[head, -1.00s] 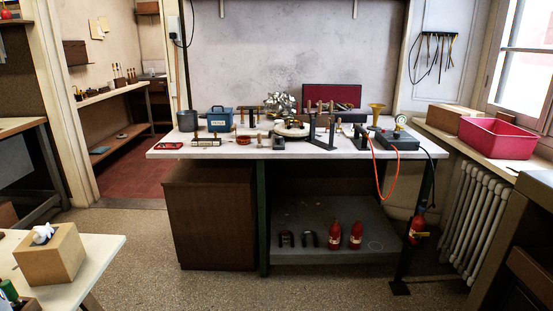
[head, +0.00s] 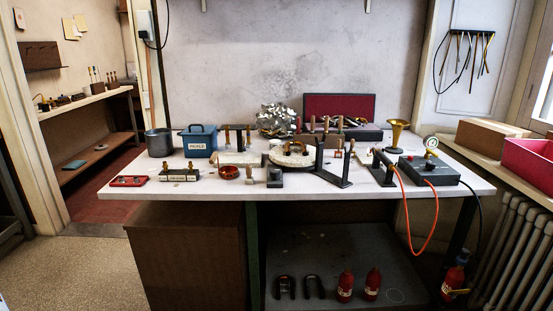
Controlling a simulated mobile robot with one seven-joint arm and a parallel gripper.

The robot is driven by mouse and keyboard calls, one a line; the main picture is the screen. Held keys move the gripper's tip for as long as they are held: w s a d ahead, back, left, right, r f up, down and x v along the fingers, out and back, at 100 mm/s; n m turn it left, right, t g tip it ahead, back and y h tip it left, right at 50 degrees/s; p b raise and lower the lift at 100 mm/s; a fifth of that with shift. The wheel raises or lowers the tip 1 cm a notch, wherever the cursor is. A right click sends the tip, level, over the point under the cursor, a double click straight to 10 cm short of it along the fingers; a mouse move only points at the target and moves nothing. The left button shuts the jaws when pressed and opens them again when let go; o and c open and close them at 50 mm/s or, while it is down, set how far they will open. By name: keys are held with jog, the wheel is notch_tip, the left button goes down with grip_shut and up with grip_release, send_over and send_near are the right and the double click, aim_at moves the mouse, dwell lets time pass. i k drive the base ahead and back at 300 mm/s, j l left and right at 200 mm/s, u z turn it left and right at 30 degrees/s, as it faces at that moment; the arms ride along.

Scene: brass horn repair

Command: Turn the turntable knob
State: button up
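The turntable, a pale round disc (head: 270,158), lies flat near the middle of the white workbench in the head view. Brass-coloured parts (head: 294,148) rest on top of it. A small dark block (head: 275,178) with a lighter top stands just in front of the disc; I cannot tell whether this is the turntable knob. No other knob on the turntable can be made out at this size. My gripper is not in view.
The workbench (head: 220,205) stands ahead, with bare floor (head: 95,265) to its left. A blue box (head: 199,142), a grey pot (head: 159,143), a black stand (head: 330,170) and a control box (head: 428,171) with an orange hose crowd the top. A radiator (head: 515,250) stands at right.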

aim_at(274, 174)
jog(key=i+j+z, duration=0.2)
jog(key=i, duration=1)
jog(key=i+z, duration=0.3)
jog(key=k+l, duration=0.05)
jog(key=k, duration=0.05)
